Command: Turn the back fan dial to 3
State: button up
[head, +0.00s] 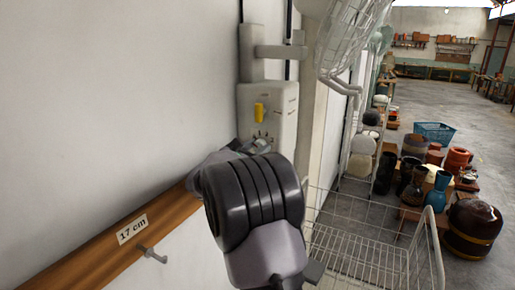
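A wall fan with a white wire cage (350,40) stands out from the wall at the top middle. Its pale control box (285,105) hangs below the bracket and carries a yellow knob (259,113). Dark marks show on the box below the knob, just above my gripper. My gripper (258,146) is at the lower front of the box, below the yellow knob. My dark wrist hides the lower box and most of the gripper, so I cannot tell its opening, contact or the dial setting. Part of another fan (381,40) shows farther back.
A wooden rail (100,258) with a "17 cm" label (132,229) and a metal peg (151,253) runs along the wall. A white wire rack (360,255) stands right of my arm. Drums (473,228) and a blue basket (434,132) stand beyond on the floor.

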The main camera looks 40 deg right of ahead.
grip_shut()
